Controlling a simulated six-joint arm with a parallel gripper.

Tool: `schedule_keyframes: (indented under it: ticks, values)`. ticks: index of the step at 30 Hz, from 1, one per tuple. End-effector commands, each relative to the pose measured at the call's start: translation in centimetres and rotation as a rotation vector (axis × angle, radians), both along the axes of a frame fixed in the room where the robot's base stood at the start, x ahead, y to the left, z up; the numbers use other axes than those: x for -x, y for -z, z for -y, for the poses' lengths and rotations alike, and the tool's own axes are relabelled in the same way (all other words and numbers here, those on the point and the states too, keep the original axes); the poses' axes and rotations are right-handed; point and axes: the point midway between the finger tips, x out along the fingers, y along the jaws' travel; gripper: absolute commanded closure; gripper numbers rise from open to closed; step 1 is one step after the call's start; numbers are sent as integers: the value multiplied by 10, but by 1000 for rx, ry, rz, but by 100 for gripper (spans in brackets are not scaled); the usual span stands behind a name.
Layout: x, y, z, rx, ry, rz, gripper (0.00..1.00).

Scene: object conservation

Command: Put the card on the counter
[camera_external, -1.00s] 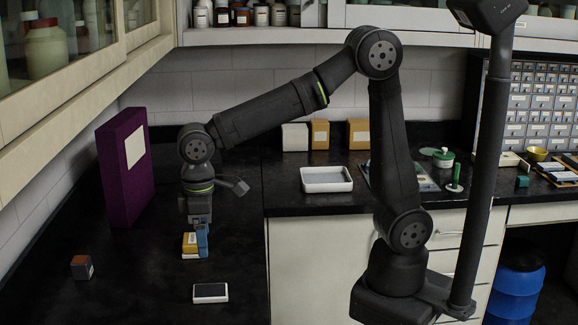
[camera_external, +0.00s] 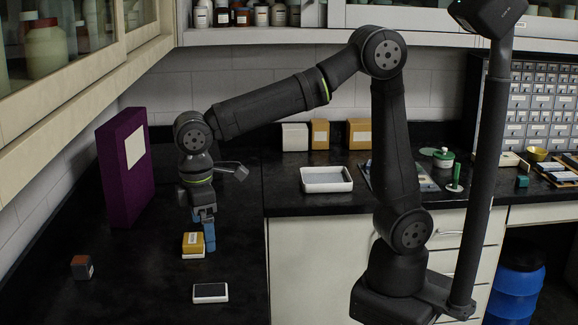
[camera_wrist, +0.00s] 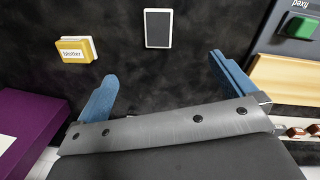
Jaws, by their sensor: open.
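A flat dark rectangle with a white border (camera_external: 210,293), which looks like the card, lies on the black counter (camera_external: 150,285) toward the front. It also shows at the top middle of the wrist view (camera_wrist: 158,28). A yellow block with a white label and pale base (camera_external: 192,244) sits on the counter behind it; in the wrist view the label on the yellow block (camera_wrist: 76,50) seems to read "blotter". My gripper (camera_external: 204,232) has blue fingers and is just above and beside the yellow block. In the wrist view my gripper (camera_wrist: 162,70) is open and empty.
A tall purple box (camera_external: 125,168) stands at the left. A small dark and orange cube (camera_external: 82,267) is at the front left. A white tray (camera_external: 327,180) is on the counter to the right. The counter around the dark rectangle is clear.

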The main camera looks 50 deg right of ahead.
Motion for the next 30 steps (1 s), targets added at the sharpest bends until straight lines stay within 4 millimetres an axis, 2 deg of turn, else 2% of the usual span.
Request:
schedule_keyframes:
  ticks: [9, 15, 19, 22, 30]
  values:
    - [31, 7, -24, 233, -836, 36, 0]
    - [42, 7, -34, 352, -1179, 25, 0]
    - [44, 8, -36, 385, -1267, 18, 0]
    - [42, 17, -33, 393, -1283, 14, 0]
    - [25, 70, -18, 392, -1279, 12, 0]
